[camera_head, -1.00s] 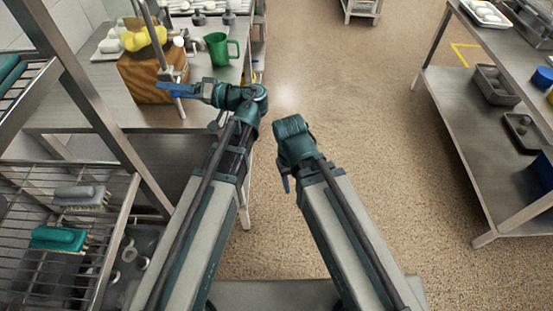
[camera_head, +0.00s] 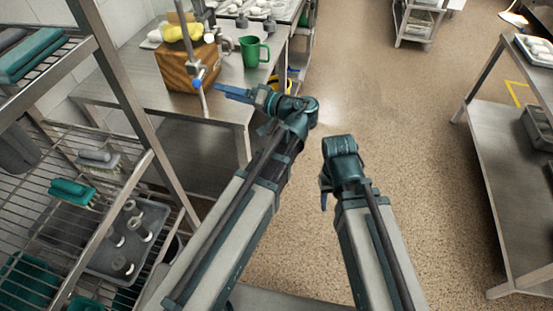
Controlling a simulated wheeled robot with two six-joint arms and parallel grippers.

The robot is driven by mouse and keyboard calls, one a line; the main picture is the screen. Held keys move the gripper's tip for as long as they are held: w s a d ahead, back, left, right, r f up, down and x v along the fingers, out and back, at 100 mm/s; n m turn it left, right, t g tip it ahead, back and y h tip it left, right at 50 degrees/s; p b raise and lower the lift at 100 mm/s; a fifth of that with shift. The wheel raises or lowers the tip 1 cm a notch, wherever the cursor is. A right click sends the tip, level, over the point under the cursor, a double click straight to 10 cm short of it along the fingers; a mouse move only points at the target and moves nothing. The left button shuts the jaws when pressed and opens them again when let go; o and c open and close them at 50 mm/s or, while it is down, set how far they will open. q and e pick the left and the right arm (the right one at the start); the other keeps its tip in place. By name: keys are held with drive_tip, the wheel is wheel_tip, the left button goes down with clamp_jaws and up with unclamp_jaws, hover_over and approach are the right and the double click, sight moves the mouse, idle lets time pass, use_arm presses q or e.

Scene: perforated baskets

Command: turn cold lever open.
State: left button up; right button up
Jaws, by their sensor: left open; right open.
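A small blue lever (camera_head: 197,84) sits on a thin upright metal pipe (camera_head: 203,98) at the near edge of the steel table; I cannot tell whether it is the cold one or how far it is turned. My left gripper (camera_head: 226,91) is open, its blue fingers pointing left just right of the pipe, apart from the lever in the picture. Nothing shows between its fingers. My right gripper (camera_head: 324,199) is open, low over the floor and mostly hidden behind its own wrist.
A wire rack (camera_head: 60,165) with brushes and trays stands left. Another steel table (camera_head: 500,150) stands right. The middle floor is clear.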

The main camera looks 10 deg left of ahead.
use_arm(q)
drive_tip(key=s+d+f+m+g+h+p, duration=0.3)
drive_tip(key=s+d+f+m+h+p, duration=0.2)
drive_tip(key=s+d+f+h, duration=0.5)
drive_tip(key=d+f+h+p, duration=0.1)
drive_tip(key=d+f+h, duration=0.1)
drive_tip(key=d, duration=0.1)
drive_tip(key=shift+s+m+p, duration=0.3)
drive_tip(key=shift+m+p, duration=0.1)
